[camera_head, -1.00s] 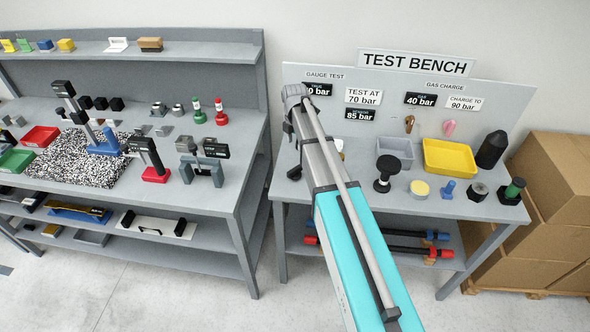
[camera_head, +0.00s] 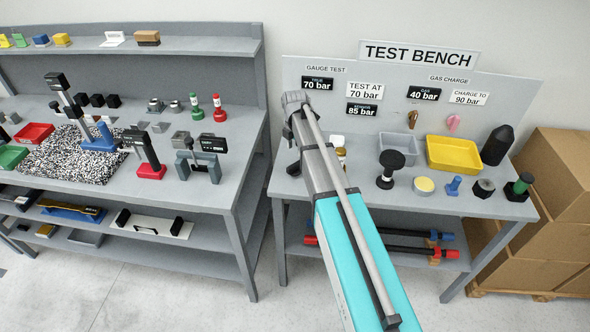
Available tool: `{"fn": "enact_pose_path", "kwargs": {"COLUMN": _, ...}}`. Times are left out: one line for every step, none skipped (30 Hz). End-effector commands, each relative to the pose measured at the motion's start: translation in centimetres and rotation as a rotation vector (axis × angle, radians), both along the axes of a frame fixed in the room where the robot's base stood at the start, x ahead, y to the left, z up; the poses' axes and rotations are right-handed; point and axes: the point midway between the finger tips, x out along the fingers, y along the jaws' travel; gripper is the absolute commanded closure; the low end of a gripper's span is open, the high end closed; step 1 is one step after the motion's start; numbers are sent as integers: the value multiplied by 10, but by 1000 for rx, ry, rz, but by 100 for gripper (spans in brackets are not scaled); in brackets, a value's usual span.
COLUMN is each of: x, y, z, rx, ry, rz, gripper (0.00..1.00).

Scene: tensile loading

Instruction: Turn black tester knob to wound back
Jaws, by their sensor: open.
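A grey-framed device with a black display (camera_head: 202,160) stands on the left bench. My arm reaches across the left part of the right bench. My gripper (camera_head: 289,140) shows only as small dark parts at the arm's far end, left of the disc knob and apart from it. Its fingers are mostly hidden, and it appears to hold nothing. The arm hides part of the bench behind it.
The right bench (camera_head: 440,205) carries a grey tray (camera_head: 398,146), a yellow tray (camera_head: 453,155), a tall black cylinder (camera_head: 497,146) and small parts. A sign board stands behind. Cardboard boxes (camera_head: 560,190) stand at right. A narrow floor gap separates the benches.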

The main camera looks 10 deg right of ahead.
Motion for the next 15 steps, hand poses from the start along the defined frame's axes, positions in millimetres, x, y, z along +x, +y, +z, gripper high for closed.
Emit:
{"fn": "enact_pose_path", "kwargs": {"x": 0, "y": 0, "z": -8, "rx": 0, "ry": 0, "rz": 0, "gripper": 40}}
{"fn": "enact_pose_path", "kwargs": {"x": 0, "y": 0, "z": -11, "rx": 0, "ry": 0, "rz": 0, "gripper": 40}}
{"fn": "enact_pose_path", "kwargs": {"x": 0, "y": 0, "z": -14, "rx": 0, "ry": 0, "rz": 0, "gripper": 40}}
{"fn": "enact_pose_path", "kwargs": {"x": 0, "y": 0, "z": -16, "rx": 0, "ry": 0, "rz": 0, "gripper": 40}}
{"fn": "enact_pose_path", "kwargs": {"x": 0, "y": 0, "z": -18, "rx": 0, "ry": 0, "rz": 0, "gripper": 40}}
{"fn": "enact_pose_path", "kwargs": {"x": 0, "y": 0, "z": -21, "rx": 0, "ry": 0, "rz": 0, "gripper": 40}}
{"fn": "enact_pose_path", "kwargs": {"x": 0, "y": 0, "z": -24, "rx": 0, "ry": 0, "rz": 0, "gripper": 40}}
{"fn": "enact_pose_path", "kwargs": {"x": 0, "y": 0, "z": -26, "rx": 0, "ry": 0, "rz": 0, "gripper": 40}}
{"fn": "enact_pose_path", "kwargs": {"x": 0, "y": 0, "z": -29, "rx": 0, "ry": 0, "rz": 0, "gripper": 40}}
{"fn": "enact_pose_path", "kwargs": {"x": 0, "y": 0, "z": -32, "rx": 0, "ry": 0, "rz": 0, "gripper": 40}}
{"fn": "enact_pose_path", "kwargs": {"x": 0, "y": 0, "z": -34, "rx": 0, "ry": 0, "rz": 0, "gripper": 40}}
{"fn": "enact_pose_path", "kwargs": {"x": 0, "y": 0, "z": -37, "rx": 0, "ry": 0, "rz": 0, "gripper": 40}}
{"fn": "enact_pose_path", "kwargs": {"x": 0, "y": 0, "z": -39, "rx": 0, "ry": 0, "rz": 0, "gripper": 40}}
{"fn": "enact_pose_path", "kwargs": {"x": 0, "y": 0, "z": -42, "rx": 0, "ry": 0, "rz": 0, "gripper": 40}}
{"fn": "enact_pose_path", "kwargs": {"x": 0, "y": 0, "z": -45, "rx": 0, "ry": 0, "rz": 0, "gripper": 40}}
